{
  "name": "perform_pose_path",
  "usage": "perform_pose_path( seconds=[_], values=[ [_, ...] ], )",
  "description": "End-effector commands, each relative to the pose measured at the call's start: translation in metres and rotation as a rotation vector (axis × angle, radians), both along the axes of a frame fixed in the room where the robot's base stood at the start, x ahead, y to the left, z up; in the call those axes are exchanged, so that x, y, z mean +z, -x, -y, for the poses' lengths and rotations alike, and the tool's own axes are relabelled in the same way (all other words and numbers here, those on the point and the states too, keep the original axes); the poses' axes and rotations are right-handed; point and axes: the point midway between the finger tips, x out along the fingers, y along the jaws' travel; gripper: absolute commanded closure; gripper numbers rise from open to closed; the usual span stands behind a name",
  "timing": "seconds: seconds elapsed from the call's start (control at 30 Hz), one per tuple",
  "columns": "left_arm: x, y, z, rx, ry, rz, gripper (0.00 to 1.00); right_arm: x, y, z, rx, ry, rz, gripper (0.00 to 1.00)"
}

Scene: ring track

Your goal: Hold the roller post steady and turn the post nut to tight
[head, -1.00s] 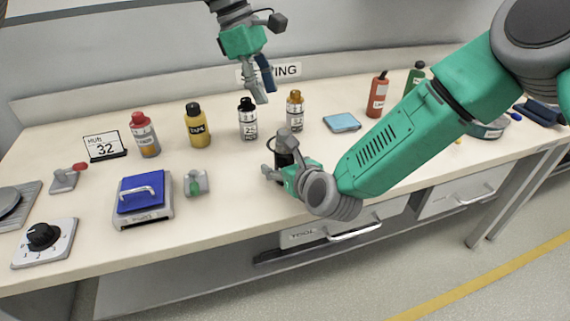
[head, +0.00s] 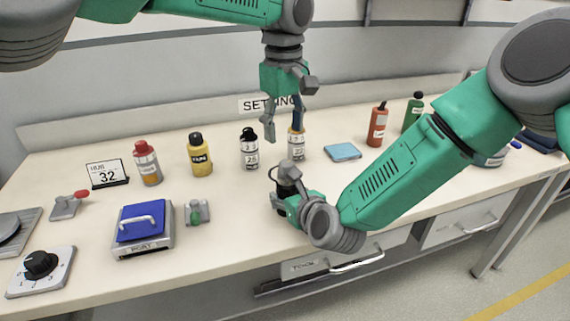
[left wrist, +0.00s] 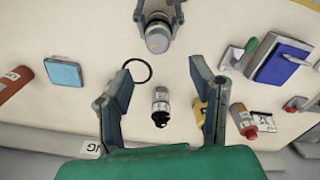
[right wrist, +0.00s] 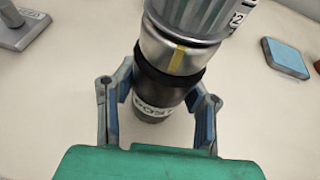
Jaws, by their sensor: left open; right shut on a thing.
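The roller post (right wrist: 153,108) is a dark upright cylinder labelled POST, standing near the table's front edge. My right gripper (right wrist: 160,88) is shut around its dark body; in the head view the hand and wrist hide much of it. Above the dark body is a silver band with a yellow stripe, topped by the grey ribbed post nut (right wrist: 200,12). The nut's top also shows in the left wrist view (left wrist: 158,38). My left gripper (head: 283,128) is open and empty, pointing down, above the table and behind the post. It is apart from the nut.
Several bottles, including a white one (head: 249,150) and a yellow one (head: 200,156), stand behind the post. A thin black loop (left wrist: 138,70) is near the post. A blue-topped block (head: 142,225) and a small green-knobbed fixture (head: 196,212) are left. A blue pad (head: 342,152) lies right.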

Motion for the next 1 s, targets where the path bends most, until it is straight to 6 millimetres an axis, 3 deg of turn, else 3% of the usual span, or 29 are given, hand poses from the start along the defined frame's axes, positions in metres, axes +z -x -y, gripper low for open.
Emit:
perform_pose_path(
  seconds=[0.2, 0.4, 0.6, 0.87, 1.0],
  values=[
    [-0.047, 0.001, 0.001, 0.000, 0.000, -0.004, 0.50, -0.001, 0.001, 0.001, 0.001, -0.001, -0.001, 1.00],
    [-0.076, 0.001, 0.001, 0.002, 0.001, -0.002, 0.50, -0.001, 0.001, 0.001, 0.001, -0.001, -0.001, 1.00],
    [-0.087, 0.000, 0.001, 0.003, 0.000, 0.000, 0.50, -0.001, 0.001, 0.001, 0.000, 0.000, -0.001, 1.00],
    [-0.088, 0.000, 0.001, 0.003, 0.000, 0.000, 0.50, -0.001, 0.001, 0.001, 0.000, 0.000, -0.002, 1.00],
    [-0.088, 0.000, 0.001, 0.003, 0.001, -0.001, 1.00, -0.001, 0.001, 0.002, 0.000, 0.000, -0.002, 1.00]
  ],
)
